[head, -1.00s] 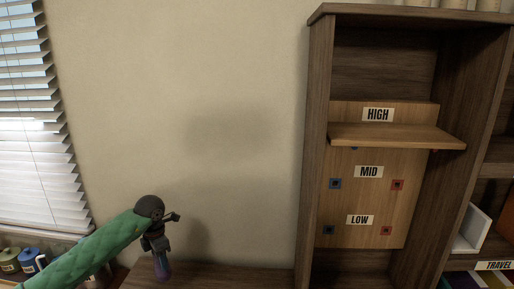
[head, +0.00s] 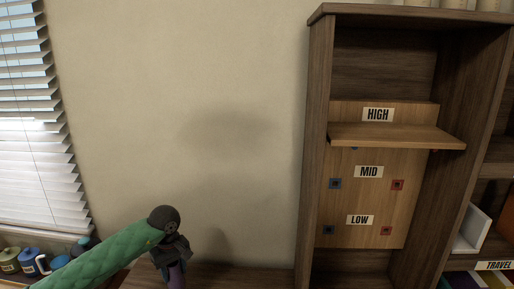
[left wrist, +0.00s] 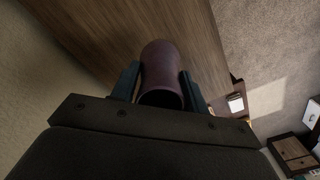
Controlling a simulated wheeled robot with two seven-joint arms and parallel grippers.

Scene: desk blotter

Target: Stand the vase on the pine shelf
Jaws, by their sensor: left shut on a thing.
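My left gripper (head: 176,262) is at the lower left of the head view, at the end of my green-sleeved arm. It is shut on a purple vase (left wrist: 160,66), which sits between the two fingers in the left wrist view. In the head view the vase (head: 176,277) shows only in part, cut off by the bottom edge. The pine shelf (head: 397,134) is a light board at the HIGH label in the dark bookcase on the right. Its top looks bare. The gripper is well to the left of the shelf and lower. My right gripper is not in view.
The bookcase's left side panel (head: 313,160) stands between the gripper and the shelf. Below the shelf, a pine back panel (head: 362,205) carries MID and LOW labels and coloured square marks. Mugs (head: 32,262) stand at the lower left by the window. The wall between is clear.

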